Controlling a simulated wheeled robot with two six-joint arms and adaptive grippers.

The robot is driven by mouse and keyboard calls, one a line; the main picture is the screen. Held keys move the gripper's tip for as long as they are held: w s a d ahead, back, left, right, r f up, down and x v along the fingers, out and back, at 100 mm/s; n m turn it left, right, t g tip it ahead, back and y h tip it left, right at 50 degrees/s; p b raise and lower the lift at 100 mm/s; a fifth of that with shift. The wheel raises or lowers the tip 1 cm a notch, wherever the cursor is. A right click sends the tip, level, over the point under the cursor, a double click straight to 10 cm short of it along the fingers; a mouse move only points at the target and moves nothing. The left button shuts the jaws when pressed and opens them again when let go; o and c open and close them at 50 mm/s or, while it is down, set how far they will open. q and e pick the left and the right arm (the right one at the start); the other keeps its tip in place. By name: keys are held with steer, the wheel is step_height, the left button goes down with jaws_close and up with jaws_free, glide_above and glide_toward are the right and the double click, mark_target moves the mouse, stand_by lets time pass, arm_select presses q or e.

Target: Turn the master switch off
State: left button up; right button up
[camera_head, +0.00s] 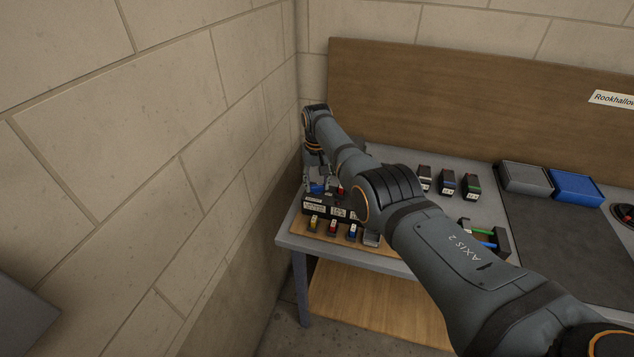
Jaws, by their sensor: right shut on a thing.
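A red and black round switch (627,213), which looks like the master switch, is at the far right and is cut off by the picture's edge. My right gripper (321,186) is far to its left, over the back of a black labelled chassis (318,209). Its fingers point down and are shut on a small blue piece (316,188). Whether that piece is seated in the chassis or raised, I cannot tell. My right arm hides the middle of the bench and part of the chassis. My left gripper is not in view.
Small coloured-top blocks (447,182) stand in a row on the grey bench. A grey box (525,178) and a blue box (576,187) lie behind a dark mat (570,240). A black holder with green and blue rods (502,241) is beside the mat. A wall stands close on the left.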

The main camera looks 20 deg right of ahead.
mark_target(317, 185)
steer(key=m, duration=0.5)
steer(key=shift+m, duration=0.3)
stand_by(0.4)
steer(key=o, duration=1.1)
steer(key=shift+o, duration=0.2)
steer(key=shift+r, duration=0.1)
step_height(317, 185, up, 12)
